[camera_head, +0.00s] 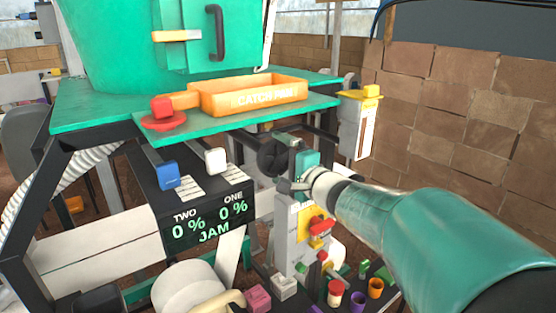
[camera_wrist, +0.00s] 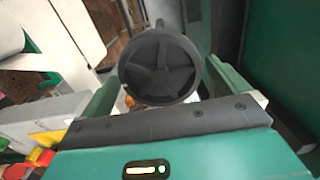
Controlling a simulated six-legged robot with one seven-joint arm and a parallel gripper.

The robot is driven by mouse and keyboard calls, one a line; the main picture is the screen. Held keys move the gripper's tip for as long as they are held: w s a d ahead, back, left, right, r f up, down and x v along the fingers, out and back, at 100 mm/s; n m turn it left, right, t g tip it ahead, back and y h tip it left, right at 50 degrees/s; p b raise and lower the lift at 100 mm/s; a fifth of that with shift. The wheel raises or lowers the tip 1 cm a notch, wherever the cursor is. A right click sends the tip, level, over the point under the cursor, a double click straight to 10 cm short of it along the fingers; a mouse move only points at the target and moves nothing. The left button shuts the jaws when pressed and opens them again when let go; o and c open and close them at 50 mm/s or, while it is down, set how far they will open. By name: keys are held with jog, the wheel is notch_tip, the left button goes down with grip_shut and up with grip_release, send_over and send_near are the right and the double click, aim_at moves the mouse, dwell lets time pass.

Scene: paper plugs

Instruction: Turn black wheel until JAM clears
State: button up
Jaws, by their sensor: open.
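The black wheel (camera_head: 271,156) sits under the green table's front edge, right of the display. In the wrist view, the black wheel (camera_wrist: 160,67) faces me with a spoked front. My gripper (camera_head: 286,163) is open in front of it. In the wrist view, the fingers of my gripper (camera_wrist: 162,74) stand to the left and right of the wheel. I cannot tell whether they touch it.
An orange catch pan (camera_head: 262,97) and a red button (camera_head: 163,110) are on the green table (camera_head: 110,107). Blue (camera_head: 169,176) and white (camera_head: 215,160) knobs stand above the display. A grey box (camera_head: 293,240) with coloured parts is below my gripper. A brick wall (camera_head: 460,120) is at right.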

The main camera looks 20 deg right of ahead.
aim_at(278, 159)
jog(key=shift+v, duration=1.95)
jog(key=m, duration=0.5)
jog(key=shift+m, duration=0.3)
jog(key=m, duration=0.6)
jog(key=shift+w, duration=0.15)
jog(key=shift+x, duration=1.9)
